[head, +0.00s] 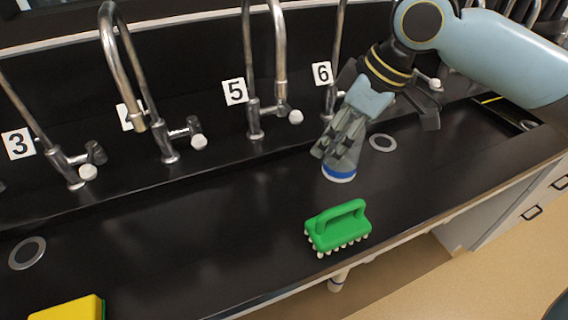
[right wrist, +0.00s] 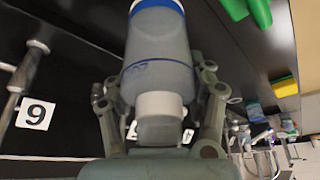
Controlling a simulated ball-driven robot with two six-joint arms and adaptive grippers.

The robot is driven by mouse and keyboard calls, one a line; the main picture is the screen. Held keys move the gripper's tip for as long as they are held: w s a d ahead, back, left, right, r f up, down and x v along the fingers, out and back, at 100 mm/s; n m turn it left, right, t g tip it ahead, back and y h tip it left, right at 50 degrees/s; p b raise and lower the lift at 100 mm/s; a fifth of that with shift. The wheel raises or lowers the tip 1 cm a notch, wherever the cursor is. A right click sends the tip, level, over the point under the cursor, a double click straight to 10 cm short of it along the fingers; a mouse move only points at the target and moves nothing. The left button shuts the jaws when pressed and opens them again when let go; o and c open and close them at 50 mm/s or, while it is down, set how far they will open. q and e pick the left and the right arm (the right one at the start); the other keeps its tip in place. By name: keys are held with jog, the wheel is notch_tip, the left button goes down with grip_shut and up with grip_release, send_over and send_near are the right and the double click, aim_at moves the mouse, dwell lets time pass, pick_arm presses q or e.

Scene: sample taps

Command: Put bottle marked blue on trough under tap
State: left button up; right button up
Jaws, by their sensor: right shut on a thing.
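The bottle marked blue (head: 339,173) is in my right gripper (head: 338,148), in front of the tap labelled 6. Its blue-edged base points down, close to the black trough surface; I cannot tell whether it touches. In the right wrist view, the grey, translucent bottle (right wrist: 158,47) has a blue band, blue writing and a white cap. The fingers of my right gripper (right wrist: 160,85) are on both sides of it. The tap at label 6 (head: 331,100) is partly hidden by my right arm. The trough (head: 220,215) is long and black. My left gripper is out of view.
A green brush (head: 338,226) sits on the trough surface in front of the bottle. A yellow sponge (head: 70,308) lies at the lower left. Round drains (head: 382,142) and (head: 27,253) are set in the trough. Taps stand along the back; the middle is clear.

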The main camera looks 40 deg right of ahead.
aim_at(329, 166)
notch_tip(329, 166, down, 7)
jog(key=w+a, duration=0.2)
jog(key=w, duration=0.1)
jog(key=shift+w, duration=0.25)
jog(key=shift+w+a, duration=0.25)
jog(key=w+a, duration=0.2)
jog(key=w, duration=0.1)
jog(key=shift+r, duration=0.1)
jog(key=shift+f+p, duration=0.35)
jog(key=shift+f, duration=0.35)
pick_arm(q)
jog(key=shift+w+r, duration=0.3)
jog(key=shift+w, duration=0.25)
pick_arm(e)
jog(key=shift+s+d, duration=0.15)
